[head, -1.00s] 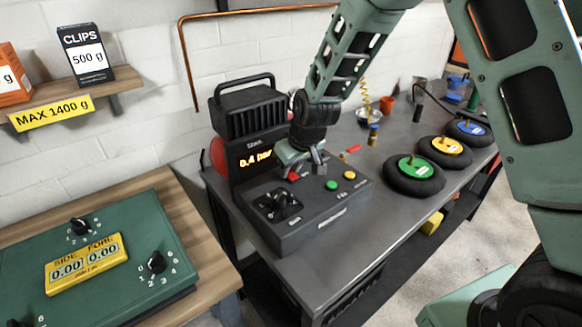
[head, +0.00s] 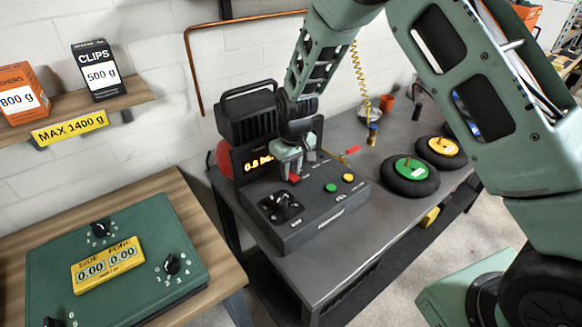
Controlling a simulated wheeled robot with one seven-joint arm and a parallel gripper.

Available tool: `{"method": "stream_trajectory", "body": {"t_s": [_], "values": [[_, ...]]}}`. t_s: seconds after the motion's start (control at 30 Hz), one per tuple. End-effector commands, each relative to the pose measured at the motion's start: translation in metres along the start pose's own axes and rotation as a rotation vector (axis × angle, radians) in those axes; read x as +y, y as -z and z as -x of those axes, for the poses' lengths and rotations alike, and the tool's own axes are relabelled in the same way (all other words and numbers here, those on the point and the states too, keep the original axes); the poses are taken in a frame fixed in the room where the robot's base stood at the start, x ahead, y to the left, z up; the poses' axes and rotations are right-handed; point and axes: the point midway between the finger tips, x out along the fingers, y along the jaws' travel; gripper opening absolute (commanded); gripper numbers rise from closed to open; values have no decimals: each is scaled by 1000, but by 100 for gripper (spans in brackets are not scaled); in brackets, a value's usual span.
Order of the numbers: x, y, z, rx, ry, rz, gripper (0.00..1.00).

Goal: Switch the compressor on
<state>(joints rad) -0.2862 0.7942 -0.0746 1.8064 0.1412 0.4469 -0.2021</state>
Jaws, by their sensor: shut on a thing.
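The black compressor (head: 318,222) stands on the dark metal bench, with a control panel in front and a handled, finned block behind. Its lit display (head: 257,164) reads about 0.8 bar and is partly covered by my gripper. A small red switch (head: 293,179) shows on the panel under the fingertips. My gripper (head: 291,172) points down over the panel and is shut at the red switch; the exact contact is partly hidden. A black knob (head: 281,206) and green and yellow buttons (head: 330,187) sit to either side.
Black discs with green (head: 411,168) and yellow (head: 444,146) centres lie on the bench to the right. A red-handled part (head: 352,150) is just behind the compressor. A green panel with dials (head: 70,255) lies on the wooden table at left. A shelf (head: 130,97) holds boxes.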

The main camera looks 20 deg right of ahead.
Motion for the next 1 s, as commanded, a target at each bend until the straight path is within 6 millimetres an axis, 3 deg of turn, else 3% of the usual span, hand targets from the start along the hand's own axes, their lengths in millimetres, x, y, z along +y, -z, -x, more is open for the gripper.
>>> {"method": "stream_trajectory", "body": {"t_s": [0.03, 0.1, 0.37, 0.53, 0.67, 1.0], "values": [[0, 0, 0, -1, 0, 0, 26], [0, 0, 0, -1, 0, 0, 45], [0, 0, 0, 0, 0, 0, 45], [0, 1, 10, 4, 0, 0, 45], [0, 1, 32, 7, -1, 1, 45], [0, 1, 113, 6, 0, 0, 45]]}}
